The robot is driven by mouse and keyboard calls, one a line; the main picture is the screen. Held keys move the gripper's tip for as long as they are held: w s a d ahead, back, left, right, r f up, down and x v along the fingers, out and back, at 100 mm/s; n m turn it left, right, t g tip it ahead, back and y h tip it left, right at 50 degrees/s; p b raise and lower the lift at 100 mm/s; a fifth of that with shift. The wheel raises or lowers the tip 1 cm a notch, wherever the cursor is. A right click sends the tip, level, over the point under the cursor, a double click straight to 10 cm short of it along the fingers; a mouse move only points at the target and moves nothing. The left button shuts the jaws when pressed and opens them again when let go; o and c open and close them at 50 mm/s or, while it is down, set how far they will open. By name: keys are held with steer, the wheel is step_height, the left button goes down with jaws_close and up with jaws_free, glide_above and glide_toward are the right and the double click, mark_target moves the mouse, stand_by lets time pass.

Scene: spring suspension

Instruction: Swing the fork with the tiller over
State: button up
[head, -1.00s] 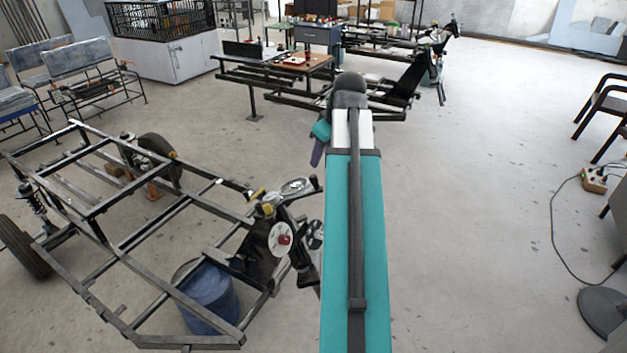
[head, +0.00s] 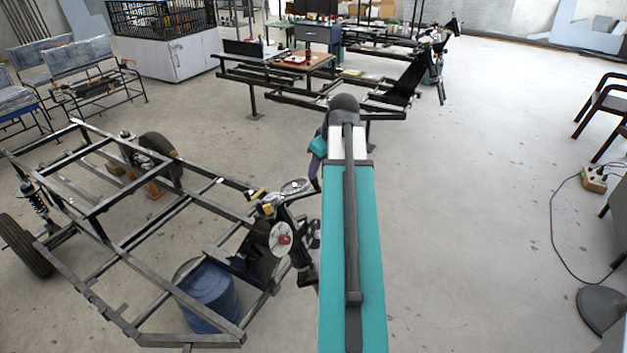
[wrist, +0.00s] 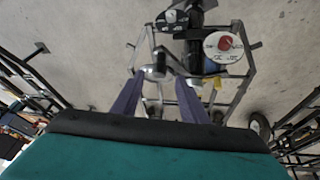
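The front fork (head: 297,250) stands at the front corner of a bare metal vehicle frame, lower left in the head view. It carries a white round cover with a red centre (head: 281,238) and a dial on top. The tiller (head: 309,187) runs up from it to the right. My gripper (head: 315,178) points down at the tiller's end, its purple finger overlapping it. In the wrist view my gripper (wrist: 160,78) shows two purple fingers spread apart, with a grey-black piece around their tips. Contact cannot be told. The white cover also shows in the wrist view (wrist: 223,46).
A workbench with another chassis (head: 300,78) stands behind. Floor to the right is clear up to a cable (head: 553,235) and chairs (head: 602,105).

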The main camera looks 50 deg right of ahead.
steer(key=shift+p+x, duration=0.9)
steer(key=shift+x, duration=3.15)
